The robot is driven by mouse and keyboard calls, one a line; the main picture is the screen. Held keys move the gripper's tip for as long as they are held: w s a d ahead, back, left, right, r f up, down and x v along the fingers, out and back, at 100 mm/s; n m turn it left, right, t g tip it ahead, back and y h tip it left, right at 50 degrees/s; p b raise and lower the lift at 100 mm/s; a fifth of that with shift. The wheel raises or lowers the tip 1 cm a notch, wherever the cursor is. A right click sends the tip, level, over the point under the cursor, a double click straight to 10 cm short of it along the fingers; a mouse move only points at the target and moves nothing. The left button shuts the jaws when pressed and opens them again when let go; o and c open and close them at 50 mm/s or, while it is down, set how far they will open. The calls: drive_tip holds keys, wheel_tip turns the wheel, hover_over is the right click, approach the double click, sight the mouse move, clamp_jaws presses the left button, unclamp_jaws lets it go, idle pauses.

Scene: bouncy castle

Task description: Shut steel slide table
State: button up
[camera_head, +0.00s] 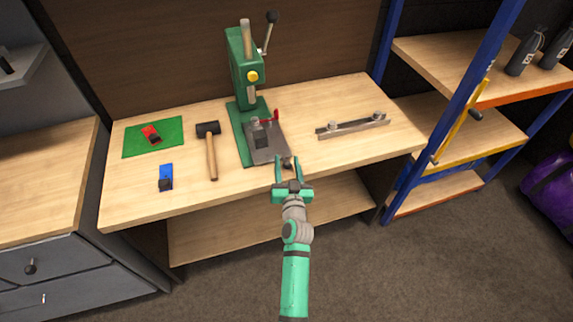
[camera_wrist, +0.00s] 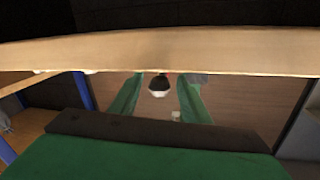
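The steel slide table (camera_head: 268,152) is a dark grey plate at the foot of the green press (camera_head: 246,70) on the workbench. It sticks out from the press toward the bench's front edge. A small knob (camera_head: 287,165) is at its near end. My gripper (camera_head: 288,161) is at the bench's front edge with its two green fingers apart, one on each side of the knob. In the wrist view, a dark and pale round knob (camera_wrist: 158,86) shows between the spread fingers; whether they touch it I cannot tell.
A mallet (camera_head: 211,150), a blue vise-like piece (camera_head: 166,177) and a red one (camera_head: 151,134) on a green mat (camera_head: 172,143) lie to the left. A metal bar with bolts (camera_head: 352,126) lies to the right. Shelving with blue posts (camera_head: 452,110) stands at right.

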drive_tip(key=shift+s, duration=0.15)
drive_tip(key=s, duration=1)
drive_tip(key=shift+s+d, duration=0.25)
drive_tip(key=shift+s, duration=0.05)
drive_tip(key=s+a+f+g+h, duration=0.1)
drive_tip(key=s+f, duration=0.2)
drive_tip(key=s, duration=0.7)
drive_tip(key=s+a+f+g, duration=0.1)
drive_tip(key=s+a+f, duration=0.15)
drive_tip(key=s, duration=0.85)
drive_tip(key=s+a+r+n, duration=0.1)
drive_tip(key=s+r, duration=0.2)
drive_tip(key=s, duration=0.6)
drive_tip(key=s+a+r, duration=0.1)
drive_tip(key=s+r, duration=0.3)
drive_tip(key=s, duration=0.6)
drive_tip(key=shift+n+g, duration=0.3)
drive_tip(key=shift+n, duration=0.1)
